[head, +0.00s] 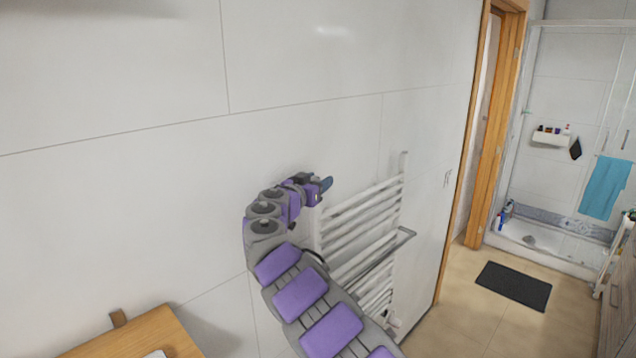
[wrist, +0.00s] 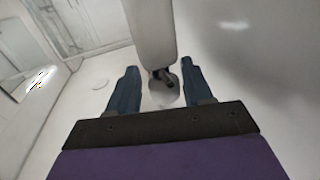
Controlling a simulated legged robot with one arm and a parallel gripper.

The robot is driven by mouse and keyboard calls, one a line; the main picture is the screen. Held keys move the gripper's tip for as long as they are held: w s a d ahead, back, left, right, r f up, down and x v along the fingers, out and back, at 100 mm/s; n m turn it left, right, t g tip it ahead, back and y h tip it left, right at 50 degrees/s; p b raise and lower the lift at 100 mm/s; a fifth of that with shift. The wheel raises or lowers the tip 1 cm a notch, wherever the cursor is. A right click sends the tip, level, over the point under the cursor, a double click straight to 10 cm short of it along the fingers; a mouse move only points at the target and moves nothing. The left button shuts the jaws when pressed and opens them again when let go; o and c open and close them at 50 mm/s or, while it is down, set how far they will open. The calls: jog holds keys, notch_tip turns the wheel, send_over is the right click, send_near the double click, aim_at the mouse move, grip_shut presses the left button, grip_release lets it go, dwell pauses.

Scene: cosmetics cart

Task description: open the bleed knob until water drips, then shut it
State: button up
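A white ladder-style towel radiator (head: 372,201) hangs on the tiled wall in the head view. My gripper (head: 327,184) is at the radiator's upper left end. In the wrist view my gripper (wrist: 160,82) is open, its two blue fingers apart. A thick white tube (wrist: 151,35), seemingly part of the radiator, runs down between them from the top. At its end are a small dark piece and a pale round part (wrist: 162,92), which may be the bleed knob. I cannot tell whether either finger touches it. The knob is hidden in the head view. No water shows.
A wooden top (head: 145,335) juts in at the lower left of the head view. A grey rail (head: 388,250) sticks out from the radiator. A wooden door frame (head: 492,130), a dark mat (head: 514,286) and a shower lie to the right, with bare floor between.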

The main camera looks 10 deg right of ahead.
jog(key=shift+a, duration=0.65)
jog(key=shift+c, duration=1.4)
jog(key=shift+s, duration=0.1)
jog(key=shift+c, duration=0.8)
jog(key=shift+d, duration=0.4)
jog(key=c, duration=0.4)
jog(key=shift+o, duration=0.2)
jog(key=shift+a, duration=0.2)
